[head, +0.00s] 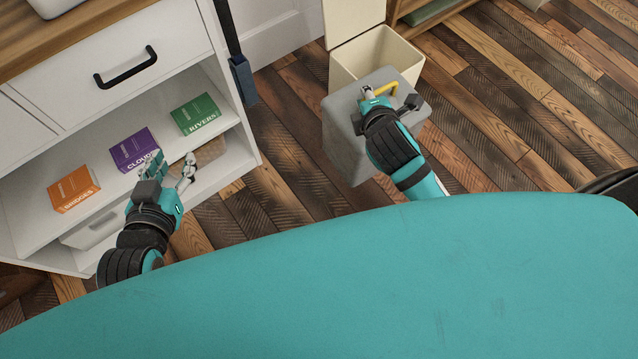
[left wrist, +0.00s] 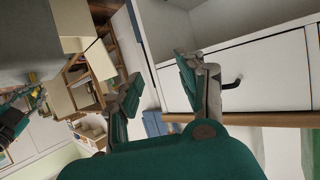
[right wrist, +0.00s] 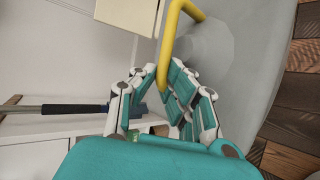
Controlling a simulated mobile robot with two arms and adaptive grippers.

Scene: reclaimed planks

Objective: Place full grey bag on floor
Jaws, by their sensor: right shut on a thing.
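The full grey bag (head: 345,145) hangs upright in front of a cream bin, its yellow handle (head: 385,88) on top. My right gripper (head: 376,95) is shut on the handle. In the right wrist view the yellow handle (right wrist: 178,35) passes between the fingers, with the grey bag (right wrist: 245,75) behind. The bag's underside is hard to see, so I cannot tell its gap above the floor (head: 285,195). My left gripper (head: 173,168) is open and empty in front of the white shelf unit. The bag also shows in the left wrist view (left wrist: 25,40).
The cream bin (head: 400,48) stands open behind the bag. The white shelf unit (head: 245,150) on the left holds orange, purple (head: 133,150) and green boxes. A dark-blue-ended pole (head: 242,80) leans beside it. Plank floor is clear at right (head: 500,130).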

